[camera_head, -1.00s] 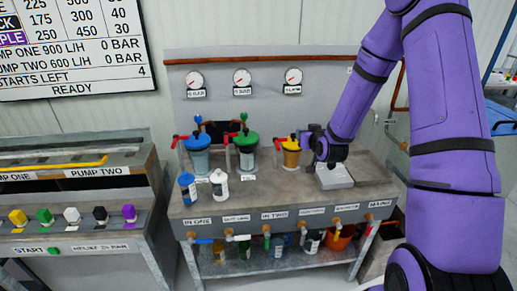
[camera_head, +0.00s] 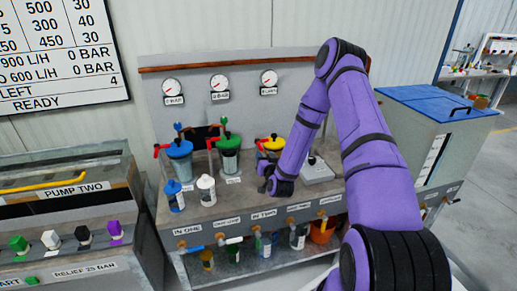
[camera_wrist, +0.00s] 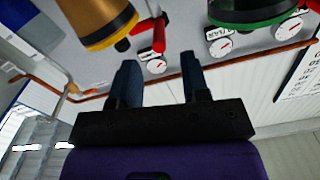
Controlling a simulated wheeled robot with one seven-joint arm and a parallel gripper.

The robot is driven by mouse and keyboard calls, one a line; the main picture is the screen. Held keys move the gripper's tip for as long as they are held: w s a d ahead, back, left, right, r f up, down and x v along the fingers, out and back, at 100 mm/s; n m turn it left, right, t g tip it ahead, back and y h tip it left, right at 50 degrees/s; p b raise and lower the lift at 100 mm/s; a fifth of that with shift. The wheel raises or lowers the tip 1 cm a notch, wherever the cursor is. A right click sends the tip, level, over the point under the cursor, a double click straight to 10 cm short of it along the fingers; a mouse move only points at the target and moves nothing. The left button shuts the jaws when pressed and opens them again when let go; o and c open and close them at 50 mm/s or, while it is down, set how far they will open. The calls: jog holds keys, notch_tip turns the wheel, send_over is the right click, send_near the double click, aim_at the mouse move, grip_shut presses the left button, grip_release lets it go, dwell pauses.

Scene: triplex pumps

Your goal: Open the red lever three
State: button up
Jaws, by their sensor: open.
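The third red lever (camera_head: 260,146) is beside the yellow-topped vessel (camera_head: 272,143) on the grey bench, partly crowded by my arm. In the wrist view a red lever (camera_wrist: 158,36) stands between the gold vessel (camera_wrist: 103,20) and the green one (camera_wrist: 250,10). My gripper (camera_head: 266,178) is low in front of the yellow-topped vessel and hides most of its body. In the wrist view my gripper (camera_wrist: 161,78) is open, with nothing between its dark fingers. The lever appears beyond the fingertips, apart from them.
The blue vessel (camera_head: 180,150) and green vessel (camera_head: 229,145) have red levers beside them. A blue bottle (camera_head: 174,194) and a white bottle (camera_head: 206,190) stand in front. A grey plate (camera_head: 317,172) lies right of my gripper. Pipe taps line the bench front.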

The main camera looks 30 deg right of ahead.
aim_at(260, 145)
jog(key=x, duration=0.7)
jog(key=shift+w+d, duration=0.1)
jog(key=shift+w, duration=0.05)
grip_shut()
